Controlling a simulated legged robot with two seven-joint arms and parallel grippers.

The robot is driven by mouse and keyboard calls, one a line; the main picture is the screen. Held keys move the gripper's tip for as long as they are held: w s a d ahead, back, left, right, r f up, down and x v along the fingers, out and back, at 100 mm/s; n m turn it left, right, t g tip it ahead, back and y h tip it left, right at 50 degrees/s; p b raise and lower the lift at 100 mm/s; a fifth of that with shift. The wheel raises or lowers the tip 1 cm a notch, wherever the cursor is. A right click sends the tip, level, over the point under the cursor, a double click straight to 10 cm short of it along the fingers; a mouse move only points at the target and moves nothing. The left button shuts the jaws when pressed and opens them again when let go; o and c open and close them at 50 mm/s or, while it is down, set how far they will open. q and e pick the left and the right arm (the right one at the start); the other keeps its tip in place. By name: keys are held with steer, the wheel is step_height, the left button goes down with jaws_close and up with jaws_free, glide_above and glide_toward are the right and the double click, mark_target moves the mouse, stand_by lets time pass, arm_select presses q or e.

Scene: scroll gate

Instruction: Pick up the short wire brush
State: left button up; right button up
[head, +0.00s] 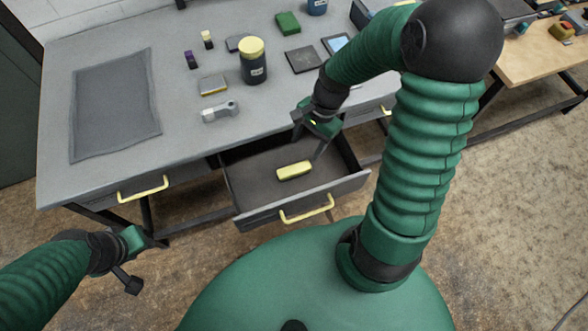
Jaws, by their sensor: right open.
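A short pale yellow block (294,171) lies in the open drawer (250,192) below the table's front edge. It may be the short wire brush, but no bristles can be made out. My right gripper (309,145) is open and empty, above the drawer's back right part, behind and to the right of the block and apart from it. My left gripper (143,264) is low at the left, in front of the table, with its fingers spread and nothing between them.
The grey table (170,150) holds a dark mat (115,105), a yellow-lidded jar (253,62), a grey-and-yellow block (213,85), a pale grey tool (219,111) and a green block (288,23). A shut drawer's yellow handle (143,188) is at left. The open drawer's front has a yellow handle (307,209).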

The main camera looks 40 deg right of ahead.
steer(key=w+d+f+m+y, duration=0.1)
steer(key=d+m+y, duration=0.1)
steer(key=d+m, duration=0.25)
steer(key=b, duration=0.2)
glide_toward(295, 169)
steer(key=shift+m+t, duration=0.3)
steer(key=shift+m, duration=0.15)
steer(key=x, duration=0.5)
steer(key=shift+w+a+r, duration=0.1)
steer(key=shift+a+r, duration=0.05)
steer(key=shift+a, duration=0.15)
steer(key=shift+d+f, duration=0.1)
steer(key=shift+f, duration=0.3)
steer(key=x, duration=0.2)
steer(key=b+x, duration=0.1)
steer(key=x, duration=0.1)
steer(key=shift+s+d+f, duration=0.2)
steer(key=shift+s+d, duration=0.05)
steer(key=shift+d, duration=0.05)
steer(key=shift+w+a+f, duration=0.1)
steer(key=shift+a+f, duration=0.1)
steer(key=shift+a+r, duration=0.1)
steer(key=shift+a, duration=0.15)
arm_select(q)
steer(key=f, duration=0.3)
steer(key=shift+d, duration=0.2)
steer(key=shift+d+r, duration=0.1)
arm_select(e)
steer(key=shift+d, duration=0.1)
